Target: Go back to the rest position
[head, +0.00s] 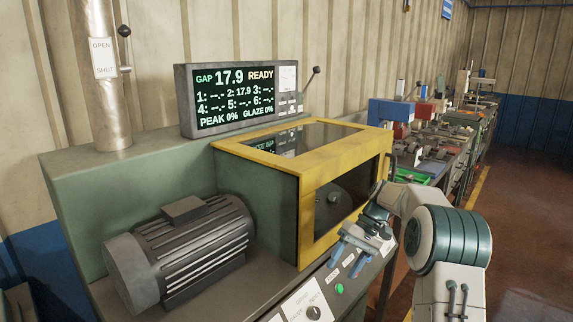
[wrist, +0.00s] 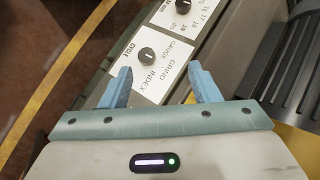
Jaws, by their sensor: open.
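My gripper (head: 348,247) is in front of the machine, over its sloped control panel, with its blue fingers apart and nothing between them. In the wrist view my gripper (wrist: 162,88) shows two blue fingers spread over the panel. A dark knob (wrist: 147,54) on a white plate lettered GRIND INDEX lies beyond the fingertips, and a second dark knob (wrist: 183,5) is at the top. The grinding machine (head: 110,205) is green with a yellow-framed guard (head: 308,176). The guard looks closed, with a dark window.
A grey motor (head: 190,250) sits at the front left. A display (head: 236,95) reads GAP 17.9 READY. A pipe (head: 103,90) with a lever rises at the left. Benches with several tools (head: 440,135) line the wall. The floor (head: 520,215) at the right is clear.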

